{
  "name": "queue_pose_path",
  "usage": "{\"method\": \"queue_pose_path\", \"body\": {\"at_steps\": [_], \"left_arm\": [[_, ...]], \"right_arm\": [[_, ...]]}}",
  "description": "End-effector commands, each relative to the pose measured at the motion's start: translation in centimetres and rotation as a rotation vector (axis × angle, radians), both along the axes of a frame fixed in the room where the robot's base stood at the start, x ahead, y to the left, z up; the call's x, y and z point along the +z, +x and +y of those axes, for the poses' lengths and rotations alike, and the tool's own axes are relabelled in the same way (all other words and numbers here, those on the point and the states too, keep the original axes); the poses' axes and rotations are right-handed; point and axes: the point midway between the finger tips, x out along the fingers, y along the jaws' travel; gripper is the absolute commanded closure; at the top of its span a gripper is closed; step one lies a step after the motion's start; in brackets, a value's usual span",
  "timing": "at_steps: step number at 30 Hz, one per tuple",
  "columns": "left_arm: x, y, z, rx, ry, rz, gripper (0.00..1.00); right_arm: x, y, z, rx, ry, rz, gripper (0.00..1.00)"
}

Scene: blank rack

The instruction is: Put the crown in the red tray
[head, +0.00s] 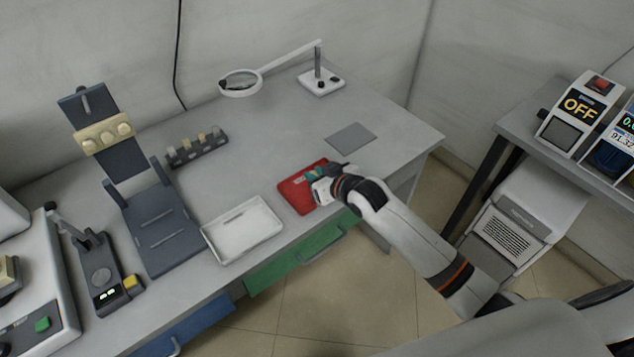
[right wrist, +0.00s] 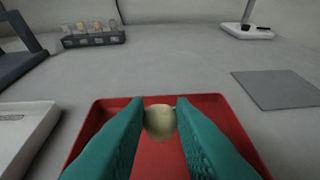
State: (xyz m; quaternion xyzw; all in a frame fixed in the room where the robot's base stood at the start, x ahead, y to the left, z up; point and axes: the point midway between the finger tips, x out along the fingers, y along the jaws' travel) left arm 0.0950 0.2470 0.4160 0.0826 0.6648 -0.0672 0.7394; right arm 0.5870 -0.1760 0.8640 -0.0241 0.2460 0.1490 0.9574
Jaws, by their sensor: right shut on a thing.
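The crown (right wrist: 160,121) is a small, pale yellowish rounded piece in the right wrist view. My right gripper (right wrist: 160,118) is shut on it, with a teal finger on each side. The red tray (right wrist: 160,162) lies below and around the fingers in that view; I cannot tell whether the crown touches its floor. In the head view the red tray (head: 291,194) is near the desk's front edge, and my right gripper (head: 314,175) is over it. The crown is hidden there. My left gripper is not in view.
A white tray (head: 243,231) stands just left of the red tray. A grey pad (head: 351,138) lies behind to the right. A small rack (head: 197,148) with several pieces and a magnifier lamp (head: 240,83) are farther back. A green drawer (head: 300,257) is below the front edge.

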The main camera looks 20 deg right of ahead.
Motion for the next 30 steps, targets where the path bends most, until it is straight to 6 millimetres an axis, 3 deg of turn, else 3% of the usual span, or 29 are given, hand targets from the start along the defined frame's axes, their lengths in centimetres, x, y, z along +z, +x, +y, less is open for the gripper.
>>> {"method": "queue_pose_path", "body": {"at_steps": [6,19,20,23,30], "left_arm": [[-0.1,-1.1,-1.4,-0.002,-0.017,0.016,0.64],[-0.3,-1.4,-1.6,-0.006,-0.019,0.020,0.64],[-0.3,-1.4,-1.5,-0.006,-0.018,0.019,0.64],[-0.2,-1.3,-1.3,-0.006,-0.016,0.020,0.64],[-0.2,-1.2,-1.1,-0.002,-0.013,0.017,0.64]], "right_arm": [[-2.9,0.0,0.0,-0.001,0.001,0.002,0.99],[-3.6,0.0,0.0,0.000,0.001,0.000,0.99],[-3.5,0.0,0.0,0.000,0.001,0.000,0.73],[-3.5,0.0,0.0,0.000,0.001,0.000,0.57],[-3.4,0.0,0.0,0.000,0.001,0.001,0.56]]}}
